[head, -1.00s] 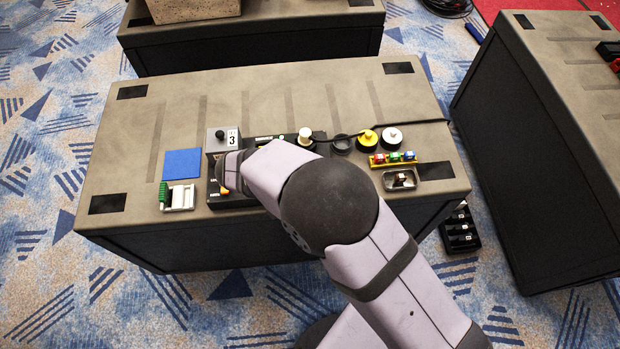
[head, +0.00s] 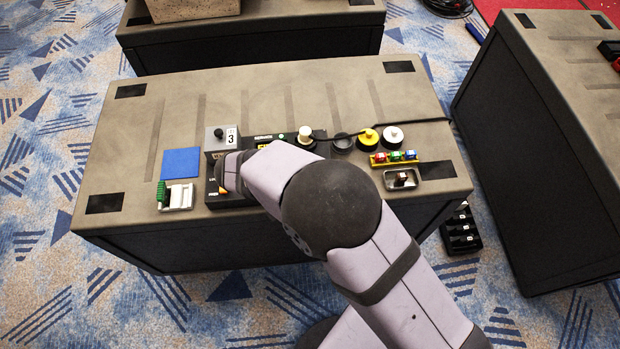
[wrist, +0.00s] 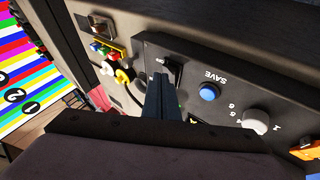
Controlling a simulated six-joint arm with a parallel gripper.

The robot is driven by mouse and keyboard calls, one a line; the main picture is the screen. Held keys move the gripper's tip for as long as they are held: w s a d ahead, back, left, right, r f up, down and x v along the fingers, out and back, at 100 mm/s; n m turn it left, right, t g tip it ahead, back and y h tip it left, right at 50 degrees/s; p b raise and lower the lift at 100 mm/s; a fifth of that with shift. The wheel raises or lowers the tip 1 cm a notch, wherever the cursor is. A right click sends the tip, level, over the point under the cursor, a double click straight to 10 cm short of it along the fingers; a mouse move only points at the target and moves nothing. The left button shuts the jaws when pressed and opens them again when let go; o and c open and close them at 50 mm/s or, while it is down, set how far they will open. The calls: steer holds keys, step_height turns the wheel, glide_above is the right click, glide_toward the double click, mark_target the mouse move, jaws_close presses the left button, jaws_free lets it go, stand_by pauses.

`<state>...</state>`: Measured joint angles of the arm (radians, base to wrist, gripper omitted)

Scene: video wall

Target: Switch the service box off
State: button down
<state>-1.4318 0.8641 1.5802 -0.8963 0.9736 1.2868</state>
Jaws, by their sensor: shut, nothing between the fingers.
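In the wrist view, a dark panel (wrist: 225,67) carries a black rocker switch (wrist: 173,68), a round blue button (wrist: 209,92) marked SAVE and a grey knob (wrist: 257,121) with numbers round it. My gripper (wrist: 163,80) is shut and empty. Its fingertips lie at or just beside the rocker switch and cover part of it; I cannot tell whether they touch. I cannot read the switch's position. In the head view, my arm hides the gripper and much of the black equipment on the table. I cannot tell for sure which unit is the service box.
Yellow (head: 369,137) and white (head: 393,135) round caps, a coloured block row (head: 395,157) and a metal tray (head: 418,178) stand right. The table's rear is clear.

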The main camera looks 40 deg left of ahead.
steer(key=shift+f+b, duration=0.4)
steer(key=shift+b, duration=0.05)
stand_by(0.6)
steer(key=shift+r, duration=0.15)
stand_by(0.3)
steer(key=shift+w+a+r, duration=0.1)
steer(key=shift+r, duration=0.6)
steer(key=shift+r+p, duration=0.1)
steer(key=shift+p, duration=0.25)
steer(key=shift+w+a+r+p, duration=0.15)
steer(key=shift+r+p, duration=0.4)
steer(key=shift+r, duration=0.65)
steer(key=shift+w+a+r+p, duration=0.1)
steer(key=shift+r+p, duration=0.4)
steer(key=shift+r, duration=0.7)
